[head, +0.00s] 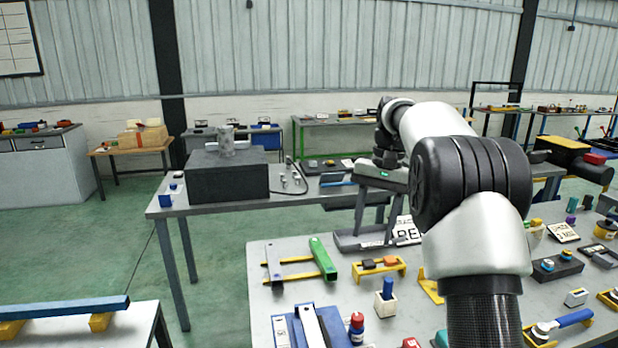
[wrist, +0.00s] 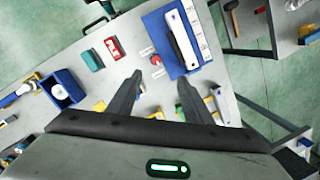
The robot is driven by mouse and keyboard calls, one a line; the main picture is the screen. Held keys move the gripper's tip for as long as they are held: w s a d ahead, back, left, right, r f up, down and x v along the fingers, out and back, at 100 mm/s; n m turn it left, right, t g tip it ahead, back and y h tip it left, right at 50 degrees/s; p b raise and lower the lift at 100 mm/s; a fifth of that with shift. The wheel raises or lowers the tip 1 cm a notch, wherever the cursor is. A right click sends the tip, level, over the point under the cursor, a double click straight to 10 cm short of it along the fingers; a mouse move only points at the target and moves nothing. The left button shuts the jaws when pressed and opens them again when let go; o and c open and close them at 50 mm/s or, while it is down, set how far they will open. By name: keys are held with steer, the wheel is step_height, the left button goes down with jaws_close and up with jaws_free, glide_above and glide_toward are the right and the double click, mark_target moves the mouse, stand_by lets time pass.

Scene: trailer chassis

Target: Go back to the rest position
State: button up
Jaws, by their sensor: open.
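My gripper (wrist: 156,97) shows in the wrist view with its two dark fingers spread apart and nothing between them. It hangs above a grey table (wrist: 165,37) covered with small parts. In the head view my arm reaches forward over the right side of that table, and the fingers are hidden behind the arm or too small to make out. A blue plate with a white bar (wrist: 182,40) lies beyond the fingertips in the wrist view. A red-capped bottle (wrist: 156,60) stands close to the left fingertip in that picture.
The near table (head: 265,300) holds a green-handled frame (head: 322,259), a yellow rack (head: 379,268) and a blue peg in a white block (head: 386,297). A second table behind bears a dark box (head: 228,182). Green floor (head: 100,250) is clear at the left.

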steer(key=s+a+r+n+t+h, duration=0.15)
steer(key=s+r, duration=0.25)
steer(key=s, duration=0.4)
steer(key=s+r+n+t+y, duration=0.1)
steer(key=s+r+t, duration=0.1)
steer(key=s+r, duration=0.45)
steer(key=s+f+t, duration=0.1)
steer(key=s+f, duration=0.2)
steer(key=s, duration=0.3)
steer(key=s+f+n+t, duration=0.1)
steer(key=s+f, duration=0.2)
steer(key=s, duration=0.2)
steer(key=s+f+n+t+h, duration=0.1)
steer(key=s+f, duration=0.1)
steer(key=s, duration=0.4)
steer(key=shift+s+a+f, duration=0.2)
steer(key=shift+s+f, duration=0.1)
steer(key=shift+f, duration=0.1)
